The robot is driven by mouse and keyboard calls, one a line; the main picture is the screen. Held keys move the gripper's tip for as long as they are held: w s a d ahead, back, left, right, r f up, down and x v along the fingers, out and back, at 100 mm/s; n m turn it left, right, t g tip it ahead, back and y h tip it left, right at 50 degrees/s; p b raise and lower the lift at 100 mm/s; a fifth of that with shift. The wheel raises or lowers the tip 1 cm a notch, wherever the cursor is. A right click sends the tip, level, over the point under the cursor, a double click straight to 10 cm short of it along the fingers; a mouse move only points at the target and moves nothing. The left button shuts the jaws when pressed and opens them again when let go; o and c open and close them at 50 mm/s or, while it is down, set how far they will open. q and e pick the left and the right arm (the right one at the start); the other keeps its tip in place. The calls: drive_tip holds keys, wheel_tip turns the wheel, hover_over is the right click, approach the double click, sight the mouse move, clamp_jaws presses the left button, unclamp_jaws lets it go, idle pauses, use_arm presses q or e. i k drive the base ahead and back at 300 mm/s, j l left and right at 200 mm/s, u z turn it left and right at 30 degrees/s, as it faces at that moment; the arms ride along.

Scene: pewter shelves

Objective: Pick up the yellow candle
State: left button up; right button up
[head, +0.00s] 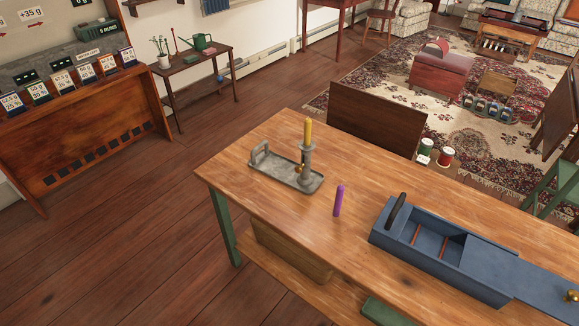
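The yellow candle (308,133) stands upright in a grey pewter-coloured candle holder (307,160). The holder rises from the right part of a grey tray (270,172) with a handle at its left end, on the wooden table (235,172). A small brass-coloured piece sits on the holder's side. Neither of my grippers shows in the head view.
A blue box (455,276) with a dark handle and an open compartment lies on the table's right part. The table is clear around the purple candle. Wooden floor is open at left.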

sight(308, 124)
drive_tip(key=z, duration=0.45)
drive_tip(key=i+j+z, duration=0.2)
drive_tip(key=j, duration=0.2)
drive_tip(key=i+j+z, duration=0.2)
drive_tip(key=j, duration=0.15)
drive_tip(key=j+z, duration=0.2)
drive_tip(key=j, duration=0.2)
drive_tip(key=i+j+z, duration=0.2)
drive_tip(key=j, duration=0.8)
drive_tip(key=i+j, duration=0.1)
drive_tip(key=j, duration=0.4)
